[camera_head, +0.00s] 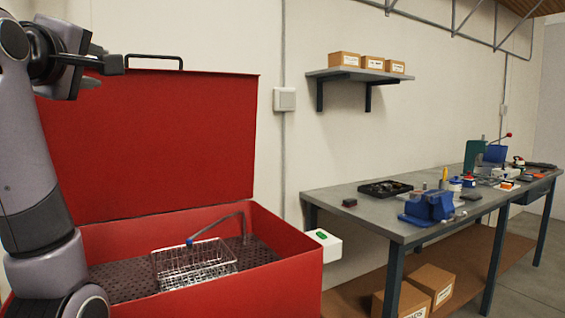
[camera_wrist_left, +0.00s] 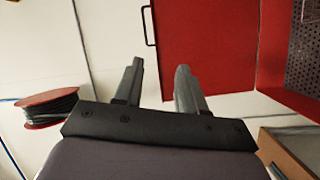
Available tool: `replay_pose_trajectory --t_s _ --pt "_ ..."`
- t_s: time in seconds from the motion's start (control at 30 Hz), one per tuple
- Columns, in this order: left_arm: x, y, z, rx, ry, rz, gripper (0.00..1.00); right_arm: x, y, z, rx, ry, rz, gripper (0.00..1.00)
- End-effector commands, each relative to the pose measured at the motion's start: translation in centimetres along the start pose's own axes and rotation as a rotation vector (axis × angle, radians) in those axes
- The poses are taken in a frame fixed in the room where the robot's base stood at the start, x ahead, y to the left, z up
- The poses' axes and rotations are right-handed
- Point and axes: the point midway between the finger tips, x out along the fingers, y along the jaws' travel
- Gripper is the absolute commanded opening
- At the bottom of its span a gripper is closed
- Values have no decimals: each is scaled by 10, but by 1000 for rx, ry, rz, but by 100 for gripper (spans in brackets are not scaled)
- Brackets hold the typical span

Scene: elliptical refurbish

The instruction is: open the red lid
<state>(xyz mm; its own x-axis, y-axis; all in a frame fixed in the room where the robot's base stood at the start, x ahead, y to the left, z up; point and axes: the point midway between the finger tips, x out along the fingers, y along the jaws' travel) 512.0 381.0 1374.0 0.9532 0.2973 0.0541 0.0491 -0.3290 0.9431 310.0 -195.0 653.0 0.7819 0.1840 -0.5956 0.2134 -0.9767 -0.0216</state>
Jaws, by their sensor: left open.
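The red lid (camera_head: 165,145) stands raised, close to upright, along the back of the red box (camera_head: 300,262), whose inside is exposed. A black handle (camera_head: 153,58) is on the lid's top edge. In the left wrist view the lid (camera_wrist_left: 210,45) fills the upper middle, with its handle (camera_wrist_left: 149,25) at its left edge. My left gripper (camera_head: 112,65) is in front of the lid's upper left, beside the handle. In the wrist view its two fingers (camera_wrist_left: 158,80) are apart with nothing between them. My right gripper is not in view.
A wire basket (camera_head: 193,264) and a bent hose (camera_head: 218,226) with a blue fitting are inside the box. A workbench (camera_head: 330,194) with tools stands to the right, a shelf (camera_head: 360,74) with cartons above it. A red cable reel (camera_wrist_left: 50,107) shows in the wrist view.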

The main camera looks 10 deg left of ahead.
Motion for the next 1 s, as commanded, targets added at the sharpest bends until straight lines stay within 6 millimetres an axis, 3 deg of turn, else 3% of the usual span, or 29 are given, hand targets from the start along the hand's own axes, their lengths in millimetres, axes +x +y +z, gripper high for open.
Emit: replay_pose_trajectory --t_s 0.2,0.33,0.5,0.77,1.0 --pt "48 -74 61 252 -56 -62 40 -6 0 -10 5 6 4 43" --pt "65 -124 98 396 -103 -86 40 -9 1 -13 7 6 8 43" --pt "72 -194 144 574 -180 -109 40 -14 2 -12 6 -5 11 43" --pt "50 -306 209 817 -326 -119 40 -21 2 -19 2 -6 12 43" --pt "-6 -404 258 1002 -481 -106 40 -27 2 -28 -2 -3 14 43"
